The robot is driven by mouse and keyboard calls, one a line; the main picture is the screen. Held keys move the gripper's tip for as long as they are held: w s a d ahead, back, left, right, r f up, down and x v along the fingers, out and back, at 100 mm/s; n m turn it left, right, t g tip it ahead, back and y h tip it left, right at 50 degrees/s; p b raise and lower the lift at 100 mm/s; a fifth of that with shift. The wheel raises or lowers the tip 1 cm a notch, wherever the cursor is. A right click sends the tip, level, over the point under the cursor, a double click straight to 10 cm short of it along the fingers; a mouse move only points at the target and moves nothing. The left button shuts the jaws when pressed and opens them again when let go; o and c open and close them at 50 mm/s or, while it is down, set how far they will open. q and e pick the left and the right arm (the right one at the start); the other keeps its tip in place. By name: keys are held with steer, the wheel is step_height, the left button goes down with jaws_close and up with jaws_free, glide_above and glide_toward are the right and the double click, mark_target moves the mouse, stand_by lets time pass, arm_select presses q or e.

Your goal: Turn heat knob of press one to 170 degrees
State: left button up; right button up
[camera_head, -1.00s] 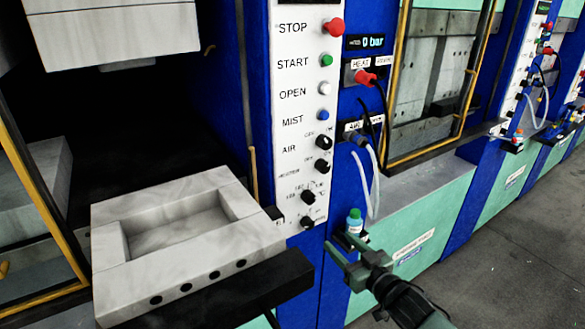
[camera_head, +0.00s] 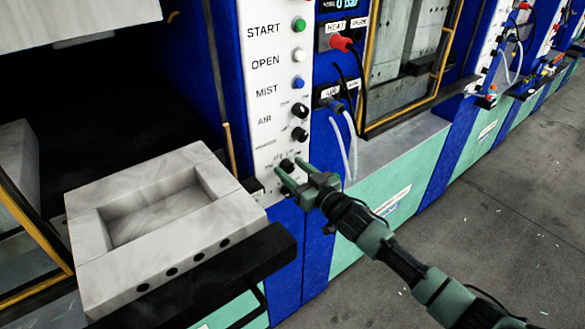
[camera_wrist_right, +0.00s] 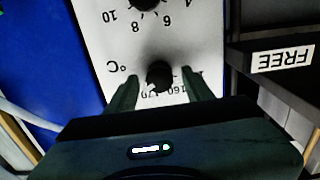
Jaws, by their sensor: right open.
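The heat knob of press one is a small black dial (camera_head: 287,164) low on the white control panel (camera_head: 262,140). My right gripper (camera_head: 290,170) is at this dial, coming from the lower right. In the right wrist view, the dial (camera_wrist_right: 159,74) lies between the two open green fingertips (camera_wrist_right: 160,88), with a gap on each side. The panel is upside down there, with "°C", "160" and "170" printed around the dial. The dial's exact pointer setting is too dark to read. My left gripper is not in view.
Another black knob (camera_wrist_right: 147,3) with numbers 4 to 10 is close by. Above the dial are two more knobs and the coloured buttons. The grey mould block (camera_head: 150,215) juts out at left. White hoses (camera_head: 342,150) hang to the right.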

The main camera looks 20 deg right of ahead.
jaws_close()
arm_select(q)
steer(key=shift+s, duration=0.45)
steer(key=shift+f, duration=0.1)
arm_select(e)
steer(key=shift+n, duration=0.3)
steer(key=n, duration=0.3)
steer(key=shift+n, duration=0.3)
arm_select(q)
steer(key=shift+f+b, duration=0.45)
steer(key=shift+b, duration=0.05)
arm_select(e)
steer(key=shift+a+n, duration=0.1)
steer(key=shift+n, duration=2.2)
